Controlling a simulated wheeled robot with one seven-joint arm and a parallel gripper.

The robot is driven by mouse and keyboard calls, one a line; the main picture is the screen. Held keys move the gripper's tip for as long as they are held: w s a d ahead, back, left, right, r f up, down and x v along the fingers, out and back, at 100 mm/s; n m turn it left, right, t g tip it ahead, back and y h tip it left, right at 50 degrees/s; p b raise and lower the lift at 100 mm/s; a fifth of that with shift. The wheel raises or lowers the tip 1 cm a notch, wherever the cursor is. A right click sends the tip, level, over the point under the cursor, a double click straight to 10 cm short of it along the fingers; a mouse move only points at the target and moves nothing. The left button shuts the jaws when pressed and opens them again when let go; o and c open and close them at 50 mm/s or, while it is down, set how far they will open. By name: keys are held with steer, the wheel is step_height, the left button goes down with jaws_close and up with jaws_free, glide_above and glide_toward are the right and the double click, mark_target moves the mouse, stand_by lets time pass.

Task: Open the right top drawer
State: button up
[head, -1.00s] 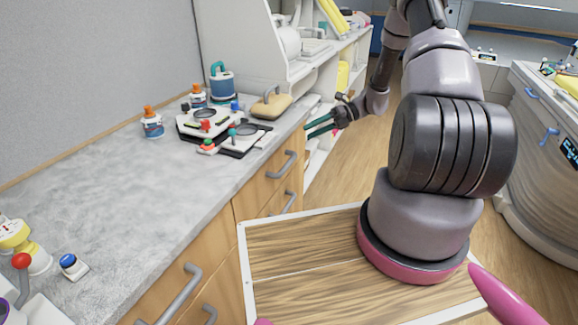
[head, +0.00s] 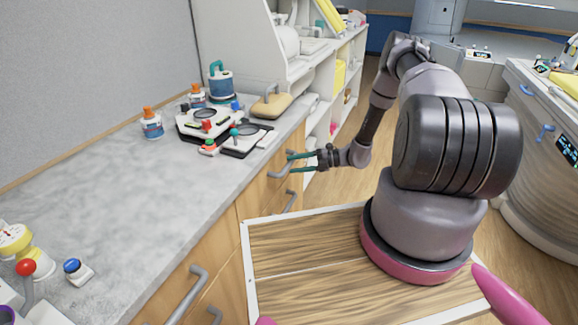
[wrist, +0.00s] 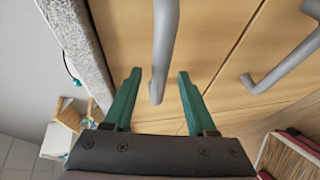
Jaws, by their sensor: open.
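The right top drawer (head: 262,191) is a wooden front under the grey countertop, and it looks closed. Its grey bar handle (head: 278,171) also shows in the wrist view (wrist: 164,45). My gripper (head: 289,163) is at this handle, with its two teal fingers apart. In the wrist view my gripper (wrist: 160,73) has one finger on each side of the handle's end, with gaps on both sides. The fingers do not grip it.
A lower drawer handle (head: 290,201) sits just below, and it shows at right in the wrist view (wrist: 283,64). The countertop (head: 120,195) overhangs the drawers and holds bottles and small devices. White shelves (head: 330,85) stand beyond. Wooden floor is open at right.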

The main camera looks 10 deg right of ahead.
steer(key=shift+x, duration=1.3)
jaws_close()
stand_by(0.5)
